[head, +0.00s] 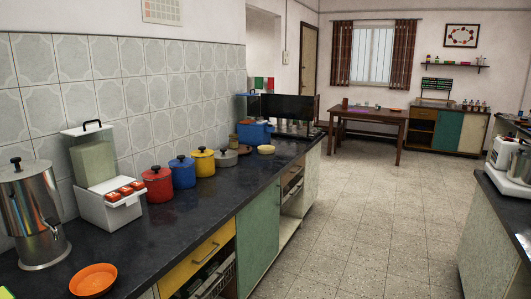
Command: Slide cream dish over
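The cream dish (266,149) is a small, shallow, round dish. It sits on the dark countertop (190,217) toward its far end, near the front edge and to the right of a grey lidded pot (224,158). Nothing is touching it that I can make out. Neither of my grippers shows in the head view.
An orange dish (93,279) lies at the near end by a steel urn (33,213). Red (157,184), blue (182,172) and yellow (203,163) pots line the wall side. A blue box (255,132) stands behind the cream dish. The floor (350,210) is clear.

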